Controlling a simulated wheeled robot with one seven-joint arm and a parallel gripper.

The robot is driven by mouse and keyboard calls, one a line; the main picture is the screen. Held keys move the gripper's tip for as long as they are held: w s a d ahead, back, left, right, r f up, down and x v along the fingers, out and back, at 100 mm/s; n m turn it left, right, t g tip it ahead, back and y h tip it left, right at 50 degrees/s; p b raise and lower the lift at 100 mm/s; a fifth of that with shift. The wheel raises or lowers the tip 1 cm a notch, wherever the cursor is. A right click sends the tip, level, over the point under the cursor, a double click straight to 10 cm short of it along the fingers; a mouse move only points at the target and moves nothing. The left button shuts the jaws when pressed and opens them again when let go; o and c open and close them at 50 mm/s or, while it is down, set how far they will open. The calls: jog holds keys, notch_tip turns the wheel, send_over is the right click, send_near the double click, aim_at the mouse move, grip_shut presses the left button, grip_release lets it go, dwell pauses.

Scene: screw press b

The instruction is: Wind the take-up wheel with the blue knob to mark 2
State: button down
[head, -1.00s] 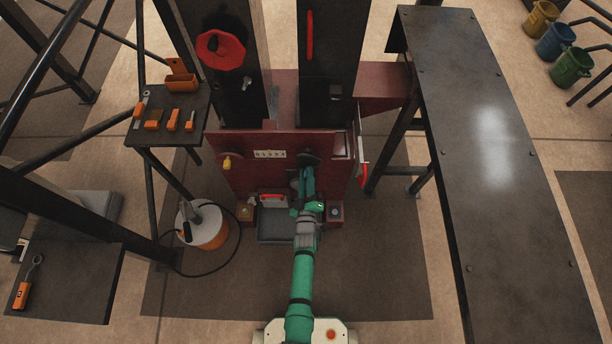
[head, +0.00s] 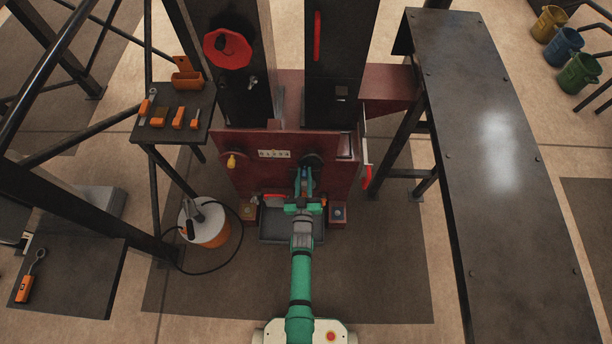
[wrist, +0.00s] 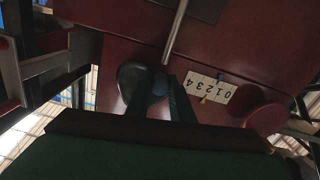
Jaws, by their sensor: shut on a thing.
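The take-up wheel (head: 312,160) is a dark disc on the red front panel of the press, partly hidden by my gripper. It also shows in the wrist view (wrist: 131,77). The blue knob (wrist: 160,85) sits on it, mostly covered by my fingers. My gripper (wrist: 163,92) is shut on the blue knob, one finger on each side. In the head view, my gripper (head: 304,178) reaches up to the wheel. A white mark plate (head: 273,154) is left of the wheel. Its numbers 0 to 4 show in the wrist view (wrist: 210,87); the indicated mark cannot be told.
A yellow knob (head: 231,161) is on the panel's left. A red handwheel (head: 227,48) is on the left column, and a red-gripped lever (head: 366,177) is at the panel's right. A grey tray (head: 285,237) lies below. A long dark bench (head: 490,220) stands right.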

aim_at(304, 159)
jog(key=m, duration=0.2)
jog(key=a+r+m, duration=0.1)
jog(key=m, duration=0.3)
jog(key=shift+s+a+r, duration=0.15)
jog(key=shift+r, duration=0.25)
jog(key=m, duration=0.1)
jog(key=r+m, duration=0.1)
jog(key=m, duration=0.3)
jog(key=shift+r, duration=0.25)
jog(key=shift+a+r+m, duration=0.2)
jog(key=shift+r+m, duration=0.05)
jog(key=shift+m, duration=0.65)
jog(key=m, duration=0.1)
jog(key=r+m, duration=0.1)
jog(key=shift+d+m, duration=0.25)
jog(key=shift+m, duration=0.05)
jog(key=shift+d+r+m, duration=0.15)
jog(key=shift+d+m, duration=0.05)
jog(key=shift+m, duration=0.55)
jog(key=shift+d+r+m, duration=0.15)
jog(key=shift+r+m, duration=0.05)
jog(key=shift+m, duration=0.6)
jog(key=shift+d+r+m, duration=0.15)
jog(key=shift+d+m, duration=0.05)
jog(key=shift+m, duration=0.55)
jog(key=c, duration=1.6)
grip_release()
jog(key=shift+w, duration=0.2)
jog(key=shift+o, duration=0.2)
